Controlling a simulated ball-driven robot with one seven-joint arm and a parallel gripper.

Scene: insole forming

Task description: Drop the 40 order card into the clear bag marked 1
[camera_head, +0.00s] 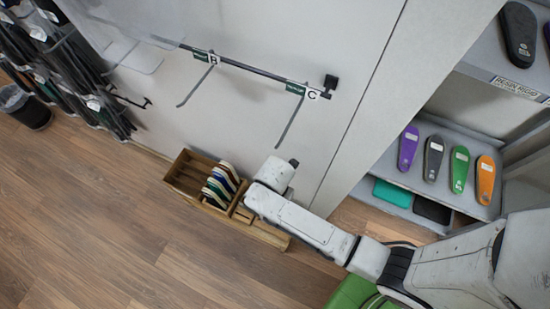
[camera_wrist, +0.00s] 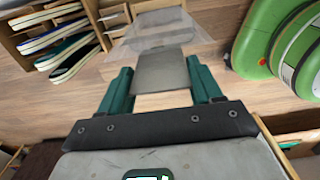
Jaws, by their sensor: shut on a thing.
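In the wrist view my gripper (camera_wrist: 158,66) has its two green fingers on either side of a flat grey card-like piece (camera_wrist: 162,78) and is shut on it. A clear sheet (camera_wrist: 158,30) extends beyond this piece; I cannot tell whether they are joined. No number is readable, so I cannot confirm the 40 card. In the head view the arm's end hides the fingers and the held piece, beside the wooden box. Clear, bag-like sheets (camera_head: 132,52) are at the upper left in the head view. No mark 1 can be read on them.
A wooden box (camera_head: 183,176) with several insoles (camera_head: 221,184) stands on the floor against the wall. Rail hooks B (camera_head: 210,58) and C (camera_head: 313,94) project above it. A shelf (camera_head: 400,176) with insoles is at right. A bin (camera_head: 27,107) stands left; the wooden floor at lower left is clear.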

